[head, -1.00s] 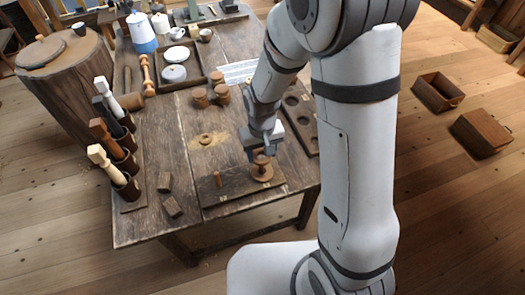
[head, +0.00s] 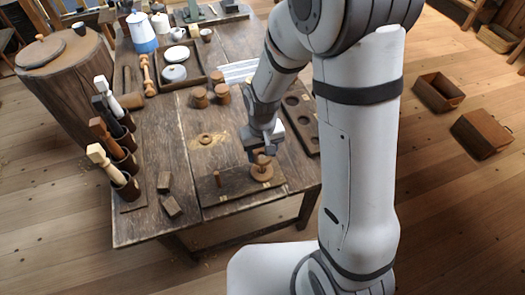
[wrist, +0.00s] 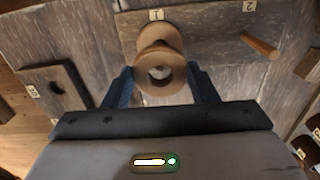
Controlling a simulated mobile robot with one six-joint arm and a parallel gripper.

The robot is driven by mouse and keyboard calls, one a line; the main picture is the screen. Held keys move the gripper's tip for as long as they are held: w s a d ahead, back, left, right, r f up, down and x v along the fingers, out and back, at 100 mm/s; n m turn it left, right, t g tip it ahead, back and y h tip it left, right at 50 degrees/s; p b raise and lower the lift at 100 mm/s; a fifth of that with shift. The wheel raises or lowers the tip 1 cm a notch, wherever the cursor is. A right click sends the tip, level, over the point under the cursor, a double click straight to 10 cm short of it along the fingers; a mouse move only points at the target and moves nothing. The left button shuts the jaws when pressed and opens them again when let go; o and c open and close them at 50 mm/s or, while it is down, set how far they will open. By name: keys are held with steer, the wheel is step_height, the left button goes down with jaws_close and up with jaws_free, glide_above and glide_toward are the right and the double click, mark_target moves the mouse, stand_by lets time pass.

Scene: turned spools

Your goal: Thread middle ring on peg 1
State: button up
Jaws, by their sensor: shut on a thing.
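My gripper (wrist: 160,88) is shut on a wooden ring (wrist: 176,86), held flat between its blue fingers. In the head view my gripper (head: 262,150) is low over the peg board (head: 238,186). A wider wooden disc (wrist: 160,35) lies just beyond the ring, by the label 1; in the head view this disc (head: 262,173) sits on the board under the gripper. Peg 1 itself is mostly hidden, and I cannot tell whether it passes through the held ring. Peg 2 (wrist: 260,46) stands bare by the label 2; it also shows in the head view (head: 217,178).
A pale ring (head: 205,140) lies on the table left of my gripper. Several wooden pots (head: 199,97) stand behind. A tray with round recesses (head: 301,120) is at the right. Two wood blocks (head: 171,206) and a tool rack (head: 126,188) are at the left.

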steer(key=shift+f+b, duration=1.5)
steer(key=shift+f, duration=0.25)
stand_by(0.5)
steer(key=o, duration=1)
steer(key=shift+o, duration=0.7)
steer(key=o, duration=0.4)
steer(key=shift+r, duration=0.15)
step_height(320, 180, up, 10)
steer(key=p, duration=0.7)
